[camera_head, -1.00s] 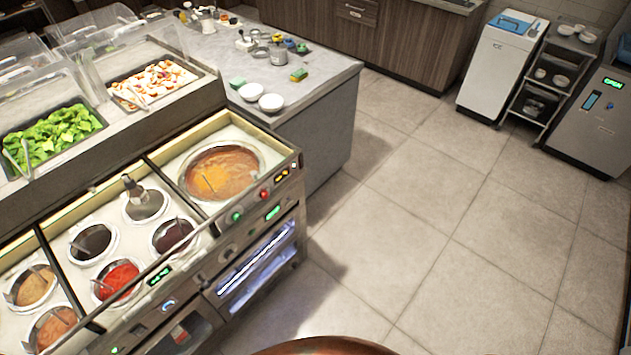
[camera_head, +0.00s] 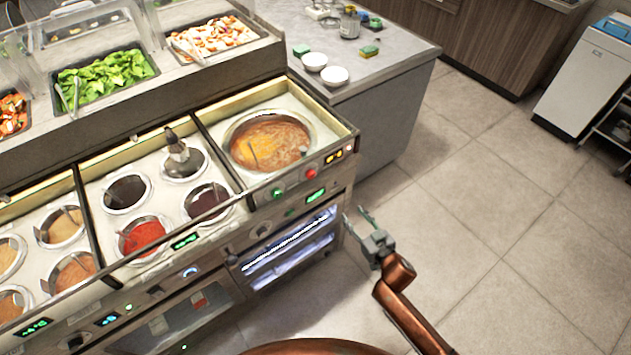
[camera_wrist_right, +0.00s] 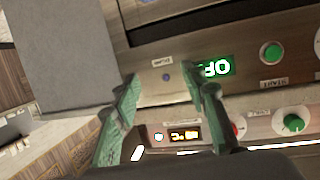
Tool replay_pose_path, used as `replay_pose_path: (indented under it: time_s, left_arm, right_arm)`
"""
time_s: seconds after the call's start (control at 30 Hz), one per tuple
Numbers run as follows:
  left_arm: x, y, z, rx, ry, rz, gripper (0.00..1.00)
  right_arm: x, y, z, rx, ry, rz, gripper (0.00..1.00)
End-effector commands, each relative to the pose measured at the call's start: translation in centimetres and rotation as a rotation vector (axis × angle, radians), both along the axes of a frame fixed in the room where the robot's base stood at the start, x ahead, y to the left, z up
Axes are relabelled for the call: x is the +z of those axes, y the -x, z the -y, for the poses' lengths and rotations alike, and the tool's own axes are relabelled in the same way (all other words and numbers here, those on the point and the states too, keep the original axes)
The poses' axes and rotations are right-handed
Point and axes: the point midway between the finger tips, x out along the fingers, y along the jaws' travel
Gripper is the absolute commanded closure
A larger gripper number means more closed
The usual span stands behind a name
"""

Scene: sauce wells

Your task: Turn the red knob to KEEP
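The red knob (camera_head: 311,173) sits on the upper front panel of the counter, right of a green knob (camera_head: 277,191). My right gripper (camera_head: 357,214) is in front of the counter's right end, below and right of the red knob, apart from it. Its fingers are spread and empty. In the right wrist view the gripper (camera_wrist_right: 162,84) is open too. There the red knob (camera_wrist_right: 240,129) shows only partly, behind one finger, near the green knob (camera_wrist_right: 293,123). The KEEP mark cannot be read. My left gripper is not in view.
An orange display (camera_head: 336,157) is right of the red knob. A green display (camera_head: 315,195) and a START button (camera_wrist_right: 271,52) are on the lower panel. A soup pot (camera_head: 270,143) stands above the knobs. Open floor (camera_head: 480,220) lies to the right.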

Motion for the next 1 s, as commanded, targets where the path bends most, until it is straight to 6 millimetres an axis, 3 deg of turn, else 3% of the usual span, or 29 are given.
replay_pose_path:
  time_s: [0.03,0.1,0.2,0.3,0.43,0.8,1.0]
  left_arm:
    - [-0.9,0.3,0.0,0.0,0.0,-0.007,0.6]
    - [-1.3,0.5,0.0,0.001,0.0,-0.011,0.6]
    - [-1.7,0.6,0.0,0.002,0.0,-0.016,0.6]
    - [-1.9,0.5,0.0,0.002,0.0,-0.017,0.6]
    - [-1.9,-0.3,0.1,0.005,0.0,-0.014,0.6]
    - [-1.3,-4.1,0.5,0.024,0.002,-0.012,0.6]
    - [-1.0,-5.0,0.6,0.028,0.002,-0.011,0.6]
  right_arm:
    - [3.4,-0.3,-2.4,0.047,-0.032,0.058,0.6]
    - [7.7,0.0,-4.9,0.098,-0.074,0.117,0.6]
    - [12.1,0.9,-7.4,0.152,-0.118,0.173,0.6]
    - [14.3,1.4,-8.6,0.18,-0.14,0.199,0.6]
    - [15.0,0.8,-9.7,0.19,-0.149,0.209,0.6]
    - [14.8,-3.6,-12.8,0.188,-0.147,0.207,0.6]
    - [14.9,-4.5,-13.4,0.187,-0.148,0.206,0.6]
